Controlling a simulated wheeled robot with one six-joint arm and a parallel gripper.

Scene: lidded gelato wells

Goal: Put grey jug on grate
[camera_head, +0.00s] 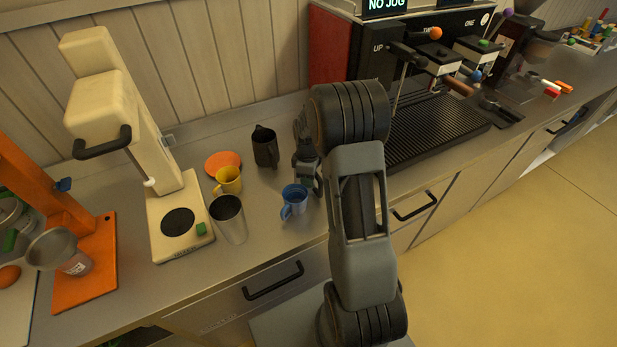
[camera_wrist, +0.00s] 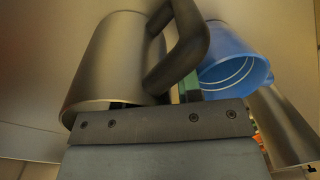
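The grey jug (camera_head: 265,147) stands upright on the counter in the head view, dark grey, behind the blue mug. In the wrist view a grey jug (camera_wrist: 110,60) fills the left side, its thick dark handle (camera_wrist: 185,50) close in front of my gripper (camera_wrist: 153,101). My gripper also shows in the head view (camera_head: 307,178), low over the counter, right of the jug and behind the blue mug. Greenish finger parts show apart in the wrist view; it looks open. The handle and the gripper bar hide much of the fingers. The grate (camera_head: 428,130) is the black ribbed tray under the coffee machine, bare.
The blue mug (camera_head: 294,200) stands just in front of my gripper; it also shows in the wrist view (camera_wrist: 230,58). A metal tumbler (camera_head: 228,218), a yellow cup (camera_head: 228,181) and an orange saucer (camera_head: 222,164) stand to the left. The coffee machine (camera_head: 335,50) shows "NO JUG".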

